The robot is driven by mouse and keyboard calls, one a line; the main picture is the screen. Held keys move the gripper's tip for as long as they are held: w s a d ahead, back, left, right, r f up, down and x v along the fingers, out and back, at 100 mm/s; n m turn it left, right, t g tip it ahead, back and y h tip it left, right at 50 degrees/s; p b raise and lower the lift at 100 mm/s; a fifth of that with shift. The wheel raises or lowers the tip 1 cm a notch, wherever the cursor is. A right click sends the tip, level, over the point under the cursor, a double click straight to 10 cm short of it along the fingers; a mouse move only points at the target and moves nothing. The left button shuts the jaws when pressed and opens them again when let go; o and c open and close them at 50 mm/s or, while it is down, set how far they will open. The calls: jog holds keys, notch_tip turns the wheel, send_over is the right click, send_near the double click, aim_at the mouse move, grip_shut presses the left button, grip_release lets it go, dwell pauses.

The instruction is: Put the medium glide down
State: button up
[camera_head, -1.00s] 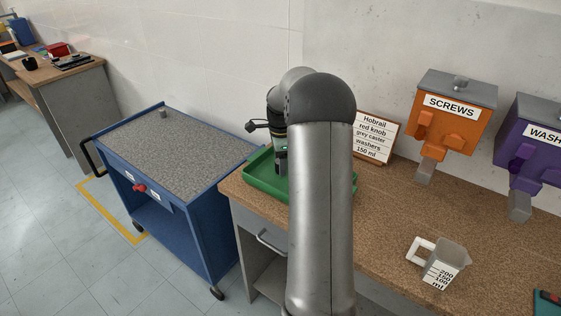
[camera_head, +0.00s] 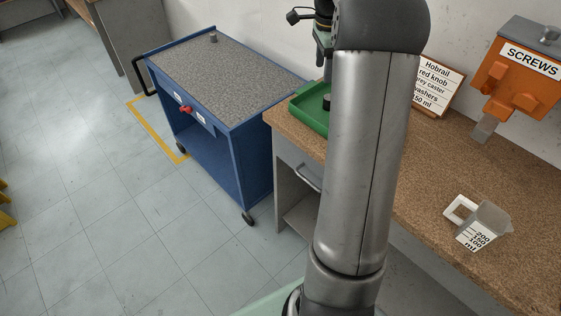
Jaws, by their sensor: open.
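A small dark piece (camera_head: 327,103), which may be the medium glide, stands in the green tray (camera_head: 309,119) on the workbench; I cannot tell its size class. My gripper (camera_head: 325,77) is above it, partly hidden behind my arm. The jaws are open and appear apart from the dark piece. My arm hides the right part of the tray.
A blue cart (camera_head: 240,82) with a grey top stands left of the workbench (camera_head: 425,205), with a small grey cylinder (camera_head: 213,38) on it. A measuring jug (camera_head: 484,226), a sign (camera_head: 436,86) and an orange screws dispenser (camera_head: 517,72) are to the right.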

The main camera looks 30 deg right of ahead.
jog(key=s+a+n, duration=0.5)
jog(key=a+n, duration=0.2)
jog(key=a, duration=0.6)
jog(key=s+a+f+n, duration=0.4)
jog(key=s+a+n, duration=0.3)
jog(key=s, duration=0.3)
jog(key=s+a+f+n, duration=0.3)
jog(key=s+a+n, duration=0.4)
jog(key=s, duration=0.4)
jog(key=shift+a+f+n, duration=0.35)
jog(key=shift+a+n, duration=0.05)
jog(key=shift+a, duration=0.4)
